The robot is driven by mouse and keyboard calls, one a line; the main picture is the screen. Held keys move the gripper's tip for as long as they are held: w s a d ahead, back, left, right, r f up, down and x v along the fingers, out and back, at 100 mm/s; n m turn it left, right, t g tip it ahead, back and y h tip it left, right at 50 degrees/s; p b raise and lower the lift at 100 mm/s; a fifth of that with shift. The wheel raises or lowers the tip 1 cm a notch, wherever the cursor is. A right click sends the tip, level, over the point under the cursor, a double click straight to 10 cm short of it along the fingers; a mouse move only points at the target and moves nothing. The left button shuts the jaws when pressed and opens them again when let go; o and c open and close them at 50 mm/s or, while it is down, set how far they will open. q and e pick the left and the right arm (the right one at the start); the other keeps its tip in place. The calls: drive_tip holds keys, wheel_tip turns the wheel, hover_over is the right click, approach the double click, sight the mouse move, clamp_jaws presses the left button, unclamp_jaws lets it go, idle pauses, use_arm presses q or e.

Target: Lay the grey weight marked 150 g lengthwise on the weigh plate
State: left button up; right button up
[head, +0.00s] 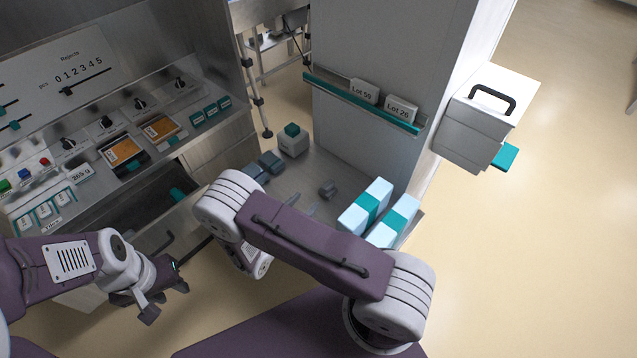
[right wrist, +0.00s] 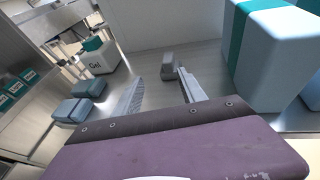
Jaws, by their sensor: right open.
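A small grey block (head: 327,189), which looks like the grey weight, lies on the grey worktop; no marking on it is readable. It also shows in the right wrist view (right wrist: 168,66), just beyond my right fingertips and apart from them. My right gripper (right wrist: 160,88) is open and empty, its two fingers spread low over the worktop. In the head view my right arm hides much of that gripper. My left gripper (head: 163,299) hangs at the lower left, fingers apart and empty, in front of the machine's drawer. I cannot pick out the weigh plate for certain.
Blue-grey blocks (head: 257,172) and a white box marked Cal (right wrist: 101,58) with a teal top stand at the left of the worktop. Tall white cartons with teal bands (head: 366,206) stand close on the right. A wall with a teal card rail (head: 350,104) closes the back.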

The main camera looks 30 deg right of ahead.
sight(327, 186)
drive_tip(key=shift+s+d+r, duration=0.2)
drive_tip(key=shift+d, duration=0.4)
drive_tip(key=shift+w+d+f+g+p, duration=0.1)
drive_tip(key=shift+w+f+g+p, duration=0.05)
drive_tip(key=shift+w+g+p, duration=0.15)
drive_tip(key=d, duration=0.2)
drive_tip(key=w+d, duration=0.1)
drive_tip(key=shift+f, duration=0.35)
drive_tip(key=shift+w+d+f, duration=0.2)
drive_tip(key=shift+w, duration=0.15)
drive_tip(key=x, duration=0.5)
drive_tip(key=shift+s+d+p, duration=0.2)
drive_tip(key=shift+p, duration=0.2)
drive_tip(key=shift+a+r, duration=0.1)
clamp_jaws()
